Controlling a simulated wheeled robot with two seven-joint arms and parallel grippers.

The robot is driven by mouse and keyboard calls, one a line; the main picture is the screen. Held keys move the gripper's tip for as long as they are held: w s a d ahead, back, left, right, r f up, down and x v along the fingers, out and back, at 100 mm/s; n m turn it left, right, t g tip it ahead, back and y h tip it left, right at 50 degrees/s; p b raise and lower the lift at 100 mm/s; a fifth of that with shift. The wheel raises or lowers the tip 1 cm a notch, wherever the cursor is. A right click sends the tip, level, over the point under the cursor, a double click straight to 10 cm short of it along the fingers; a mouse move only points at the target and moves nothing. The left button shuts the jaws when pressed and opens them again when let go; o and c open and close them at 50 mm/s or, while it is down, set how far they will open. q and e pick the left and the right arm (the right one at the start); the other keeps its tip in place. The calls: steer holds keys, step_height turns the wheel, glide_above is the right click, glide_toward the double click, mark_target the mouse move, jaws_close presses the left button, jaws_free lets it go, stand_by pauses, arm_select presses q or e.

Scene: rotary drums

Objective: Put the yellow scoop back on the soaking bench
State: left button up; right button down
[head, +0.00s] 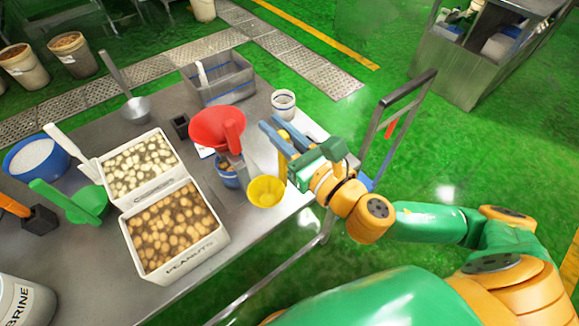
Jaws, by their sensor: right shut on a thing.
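The yellow scoop (265,191) shows its round bowl, with its handle rising between the fingers of my right gripper (281,148). My right gripper is shut on that handle. The scoop shows over the right end of the grey metal soaking bench (250,228); I cannot tell whether it touches the top. Fingers hide part of the handle. My left gripper is not in view.
Two white crates, of peanuts (196,252) and pale pieces (110,158), stand nearby. A grey bin (220,92) and white cup (283,104) stand behind. A cart (372,130) is right.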

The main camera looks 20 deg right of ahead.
arm_select(q)
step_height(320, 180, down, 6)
steer(key=b, duration=0.4)
arm_select(e)
steer(key=w+d+f, duration=0.7)
steer(key=w+f, duration=0.2)
steer(key=f, duration=0.3)
steer(key=shift+w, duration=0.15)
steer(key=shift+f, duration=0.25)
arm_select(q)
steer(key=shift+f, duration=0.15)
arm_select(e)
steer(key=c, duration=0.8)
jaws_free()
